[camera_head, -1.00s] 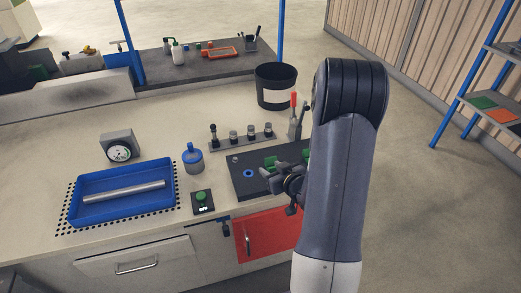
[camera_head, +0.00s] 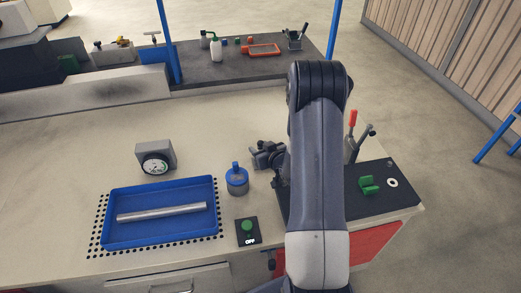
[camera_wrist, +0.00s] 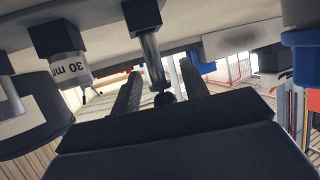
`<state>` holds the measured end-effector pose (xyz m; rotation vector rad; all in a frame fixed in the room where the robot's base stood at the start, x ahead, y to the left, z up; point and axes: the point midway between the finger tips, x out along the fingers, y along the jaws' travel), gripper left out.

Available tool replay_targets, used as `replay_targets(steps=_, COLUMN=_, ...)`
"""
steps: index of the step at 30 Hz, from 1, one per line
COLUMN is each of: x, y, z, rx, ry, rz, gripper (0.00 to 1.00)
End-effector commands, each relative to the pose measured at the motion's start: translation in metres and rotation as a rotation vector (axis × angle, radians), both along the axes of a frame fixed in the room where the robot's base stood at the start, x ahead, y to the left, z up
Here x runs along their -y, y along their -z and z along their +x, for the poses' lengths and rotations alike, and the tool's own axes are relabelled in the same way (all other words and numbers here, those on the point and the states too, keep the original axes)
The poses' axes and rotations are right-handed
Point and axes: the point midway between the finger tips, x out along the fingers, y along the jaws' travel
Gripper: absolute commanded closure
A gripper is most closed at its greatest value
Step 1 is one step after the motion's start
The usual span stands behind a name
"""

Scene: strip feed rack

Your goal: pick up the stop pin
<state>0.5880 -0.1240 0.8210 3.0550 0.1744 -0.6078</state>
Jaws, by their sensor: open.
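The likely stop pin (camera_wrist: 150,58) is in the wrist view, where the bench appears upside down at the top. It has a bright metal shaft, a dark square base and a round black knob. The knob end lies between the two dark fingers of my gripper (camera_wrist: 160,82), which are spread on either side of it; I cannot tell whether they touch it. In the head view my gripper (camera_head: 267,155) is low over the bench, left of my arm link. The pin cannot be made out there, and my arm hides most of its rack.
A grey piece marked 30 mm (camera_wrist: 66,68) stands beside the pin. A blue-topped pot (camera_head: 237,181), a dial gauge (camera_head: 155,160), a blue tray (camera_head: 112,236) with a metal rod and a switch box (camera_head: 247,231) are to the left. A red-handled lever (camera_head: 352,130) stands right of my arm.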

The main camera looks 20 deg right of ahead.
Motion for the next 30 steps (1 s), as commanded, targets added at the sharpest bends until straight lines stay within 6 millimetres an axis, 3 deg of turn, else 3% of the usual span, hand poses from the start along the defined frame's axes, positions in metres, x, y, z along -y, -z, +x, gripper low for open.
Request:
replay_targets(steps=3, x=0.0, y=0.0, z=-0.0002, rx=0.0, ry=0.0, rz=0.0, gripper=0.58)
replay_targets(steps=19, x=0.0002, y=-0.0002, z=-0.0005, rx=0.0, ry=0.0, rz=0.0, gripper=1.0)
replay_targets(steps=30, x=0.0004, y=-0.0061, z=0.0001, rx=0.003, ry=0.001, rz=-0.001, gripper=1.0)
